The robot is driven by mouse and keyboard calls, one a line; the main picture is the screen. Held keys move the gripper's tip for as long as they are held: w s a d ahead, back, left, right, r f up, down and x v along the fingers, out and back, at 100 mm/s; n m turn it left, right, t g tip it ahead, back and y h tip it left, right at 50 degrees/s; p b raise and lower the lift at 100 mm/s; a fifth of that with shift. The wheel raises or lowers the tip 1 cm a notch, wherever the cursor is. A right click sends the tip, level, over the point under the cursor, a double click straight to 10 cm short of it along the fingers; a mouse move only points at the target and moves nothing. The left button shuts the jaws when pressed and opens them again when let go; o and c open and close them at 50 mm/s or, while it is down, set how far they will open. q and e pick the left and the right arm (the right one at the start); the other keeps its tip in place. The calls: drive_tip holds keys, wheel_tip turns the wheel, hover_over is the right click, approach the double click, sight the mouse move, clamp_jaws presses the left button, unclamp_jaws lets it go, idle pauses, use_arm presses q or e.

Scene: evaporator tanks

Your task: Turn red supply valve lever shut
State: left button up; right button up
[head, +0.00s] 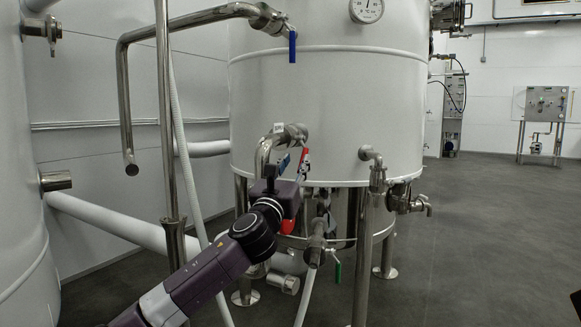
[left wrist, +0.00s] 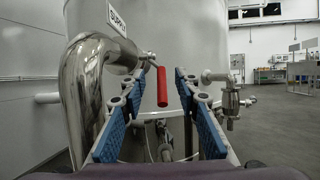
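The red supply valve lever (head: 304,158) hangs down from the valve on the steel pipe at the front of the large white tank (head: 330,110). In the left wrist view the red lever (left wrist: 162,87) points nearly straight down from its metal stem. My left gripper (head: 288,168) is just in front of the lever, partly covering the pipe. Its two blue-padded fingers are spread apart, with the lever showing in the gap between them. No contact is visible, and the exact depth is hard to tell. My right gripper is not in view.
A thick bent steel pipe (left wrist: 85,75) with a supply label (left wrist: 117,22) stands close left of the fingers. A tap (left wrist: 228,95) is to the right. A blue-handled valve (head: 292,47) is above, a green-handled one (head: 338,272) below. Floor at right is open.

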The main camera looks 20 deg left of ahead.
use_arm(q)
drive_tip(key=shift+s, duration=1.65)
